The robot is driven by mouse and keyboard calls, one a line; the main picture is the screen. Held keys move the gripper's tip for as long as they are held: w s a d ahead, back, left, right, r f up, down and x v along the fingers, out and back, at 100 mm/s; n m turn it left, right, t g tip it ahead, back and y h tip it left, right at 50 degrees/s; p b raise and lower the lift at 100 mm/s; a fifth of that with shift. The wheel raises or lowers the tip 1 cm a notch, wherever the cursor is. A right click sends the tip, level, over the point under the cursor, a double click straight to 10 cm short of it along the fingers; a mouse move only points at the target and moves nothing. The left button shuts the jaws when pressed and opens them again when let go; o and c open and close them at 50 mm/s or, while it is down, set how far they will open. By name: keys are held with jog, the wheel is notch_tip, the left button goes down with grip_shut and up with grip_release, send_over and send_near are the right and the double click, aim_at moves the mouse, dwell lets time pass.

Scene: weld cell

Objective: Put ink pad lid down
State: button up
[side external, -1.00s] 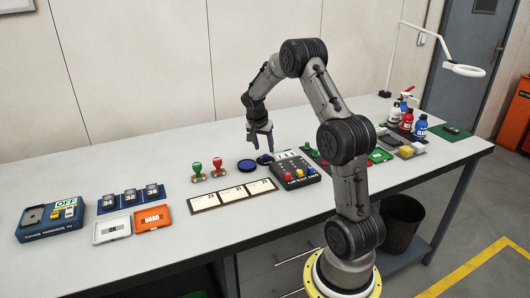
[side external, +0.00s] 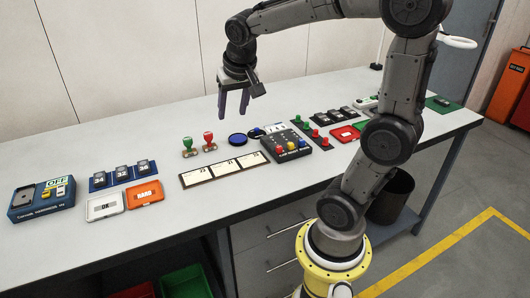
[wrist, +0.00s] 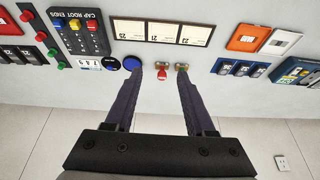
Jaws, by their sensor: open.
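A round blue ink pad (side external: 237,139) lies open-faced on the bench; it also shows in the wrist view (wrist: 132,63). A smaller-looking dark blue disc, apparently the ink pad lid (side external: 255,131), lies just right of it, close to the back left of the grey button box; in the wrist view the lid (wrist: 111,63) is beside the pad. I cannot tell whether the lid touches the box. My gripper (side external: 232,118) is open and empty, raised above the bench at the back. In the wrist view its fingers (wrist: 159,76) are spread apart.
A green-handled stamp (side external: 188,148) and a red-handled stamp (side external: 209,143) stand left of the pad. A card strip (side external: 225,169) lies in front. The button box (side external: 287,143) is at the right. Bare bench lies behind the pad.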

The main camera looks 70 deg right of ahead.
jog(key=s+a+f+n+t+y, duration=0.1)
jog(key=s+a+n+t+y, duration=0.1)
jog(key=s+a+n, duration=0.7)
jog(key=s+a+y, duration=0.1)
jog(key=s+a, duration=0.3)
jog(key=a, duration=0.1)
jog(key=shift+f, duration=0.4)
